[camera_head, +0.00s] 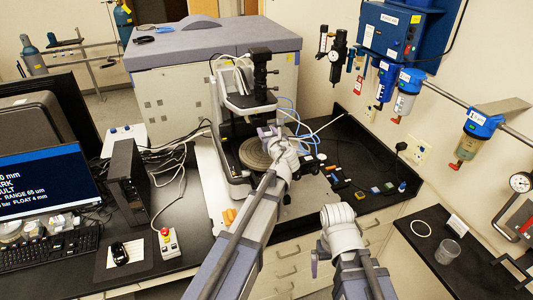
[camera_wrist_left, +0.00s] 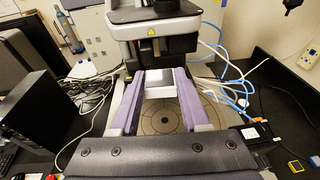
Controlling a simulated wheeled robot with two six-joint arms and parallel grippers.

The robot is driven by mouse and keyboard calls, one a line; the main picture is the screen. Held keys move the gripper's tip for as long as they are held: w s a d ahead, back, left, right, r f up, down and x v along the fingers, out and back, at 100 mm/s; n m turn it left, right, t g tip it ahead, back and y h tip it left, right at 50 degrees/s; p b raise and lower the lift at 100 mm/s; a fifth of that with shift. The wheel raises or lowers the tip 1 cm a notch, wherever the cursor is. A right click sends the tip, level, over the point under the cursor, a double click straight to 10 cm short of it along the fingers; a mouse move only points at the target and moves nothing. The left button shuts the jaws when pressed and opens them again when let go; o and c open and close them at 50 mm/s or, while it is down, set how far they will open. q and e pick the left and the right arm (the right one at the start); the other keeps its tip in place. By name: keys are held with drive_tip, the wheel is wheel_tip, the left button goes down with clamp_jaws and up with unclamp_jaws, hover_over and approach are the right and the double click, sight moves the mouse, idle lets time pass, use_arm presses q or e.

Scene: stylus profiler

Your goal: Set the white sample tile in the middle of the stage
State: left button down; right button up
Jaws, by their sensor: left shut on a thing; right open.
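The stage is a round grey-brown disc (camera_head: 252,157) under the profiler head, and it also shows in the left wrist view (camera_wrist_left: 160,120), marked with rings and small dark holes. My left gripper (camera_head: 267,131) is over the stage's far right part. In the left wrist view its purple fingers (camera_wrist_left: 157,84) are shut on the white sample tile (camera_wrist_left: 158,77), which sits between their tips. The tile appears above the disc; I cannot tell the gap.
The profiler's column and head (camera_head: 252,88) stand close above and behind the stage. Blue tubes and cables lie to its right. Several small coloured blocks (camera_head: 375,190) lie on the black bench. A black computer case (camera_head: 128,178) and red-button box (camera_head: 167,242) stand left.

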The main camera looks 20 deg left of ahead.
use_arm(q)
wheel_tip(320, 180, down, 4)
drive_tip(key=shift+w+r+b, duration=0.1)
drive_tip(key=shift+w+b, duration=0.05)
drive_tip(key=shift+b, duration=1.05)
drive_tip(key=shift+f, duration=0.2)
wheel_tip(320, 180, down, 4)
drive_tip(key=b, duration=0.4)
drive_tip(key=shift+r, duration=0.25)
use_arm(e)
wheel_tip(320, 180, down, 8)
drive_tip(key=shift+r, duration=0.15)
drive_tip(key=shift+w, duration=0.1)
